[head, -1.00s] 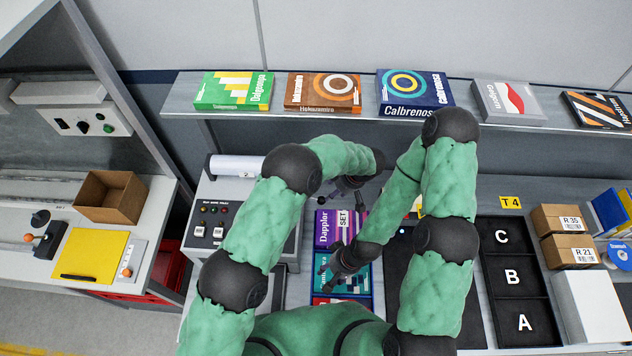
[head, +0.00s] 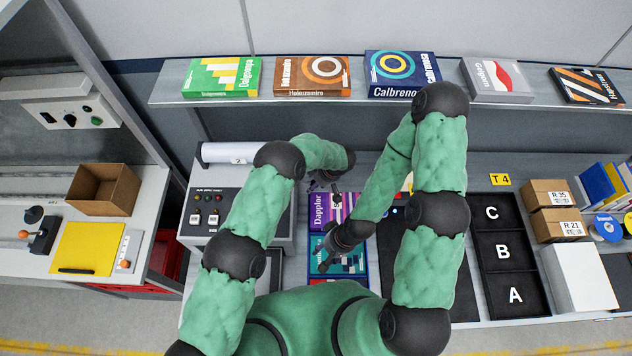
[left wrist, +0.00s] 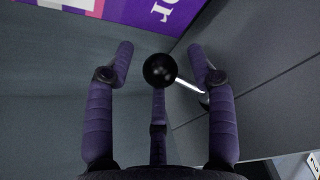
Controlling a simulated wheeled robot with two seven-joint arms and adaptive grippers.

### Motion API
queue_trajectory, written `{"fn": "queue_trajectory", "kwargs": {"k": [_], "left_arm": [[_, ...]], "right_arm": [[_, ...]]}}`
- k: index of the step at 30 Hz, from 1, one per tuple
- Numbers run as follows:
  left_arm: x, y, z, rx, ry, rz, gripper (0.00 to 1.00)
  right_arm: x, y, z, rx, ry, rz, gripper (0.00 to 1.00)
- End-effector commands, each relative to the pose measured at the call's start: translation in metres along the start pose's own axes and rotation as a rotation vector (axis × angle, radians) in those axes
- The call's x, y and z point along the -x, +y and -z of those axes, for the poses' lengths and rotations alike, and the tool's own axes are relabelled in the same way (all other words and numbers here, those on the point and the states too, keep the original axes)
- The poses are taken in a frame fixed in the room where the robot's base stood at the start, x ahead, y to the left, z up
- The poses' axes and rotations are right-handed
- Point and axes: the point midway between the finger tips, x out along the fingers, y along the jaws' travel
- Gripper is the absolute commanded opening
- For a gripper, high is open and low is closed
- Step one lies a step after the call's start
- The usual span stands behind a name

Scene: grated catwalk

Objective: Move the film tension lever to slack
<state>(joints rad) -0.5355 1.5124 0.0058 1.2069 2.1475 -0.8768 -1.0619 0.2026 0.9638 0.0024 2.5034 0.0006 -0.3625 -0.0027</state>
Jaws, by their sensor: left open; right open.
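In the left wrist view a lever with a round black knob (left wrist: 159,70) on a bright metal rod (left wrist: 190,87) stands out from a grey surface. The knob is between the two fingers of my left gripper (left wrist: 160,54), which is open and visibly apart from it on both sides. In the head view my left gripper (head: 325,185) is beside the wrapping machine (head: 212,205), above the purple box's far end; the lever is too small there to make out. My right gripper (head: 328,260) is open and empty over a teal box (head: 350,262).
A purple box (head: 317,212) lies close by the left gripper. A white film roll (head: 225,153) is behind the machine. A black tray (head: 503,250) marked A, B, C and small cartons (head: 552,225) are at the right. Boxes line the shelf (head: 170,95) behind.

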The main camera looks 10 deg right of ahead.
Motion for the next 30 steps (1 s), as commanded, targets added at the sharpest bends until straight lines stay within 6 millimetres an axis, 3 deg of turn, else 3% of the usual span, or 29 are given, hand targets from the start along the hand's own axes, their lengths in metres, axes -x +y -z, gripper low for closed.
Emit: {"fn": "queue_trajectory", "kwargs": {"k": [5,11,12,23,30], "left_arm": [[0.000,0.000,0.000,0.000,0.000,0.000,0.56],[0.000,0.000,0.000,0.000,0.000,0.000,0.05],[0.000,0.000,0.000,0.000,0.000,0.000,0.00],[0.004,-0.001,0.002,0.007,-0.035,-0.022,0.00],[0.014,-0.002,0.006,0.030,-0.149,-0.098,0.00]], "right_arm": [[0.000,0.000,0.000,0.000,0.000,0.000,0.50],[0.000,0.000,0.000,0.000,0.000,0.000,0.50],[0.000,0.000,0.000,0.000,0.000,0.000,0.50],[0.005,-0.002,0.000,0.000,0.000,0.000,0.50],[0.022,-0.008,-0.001,0.000,0.000,0.000,0.50]]}}
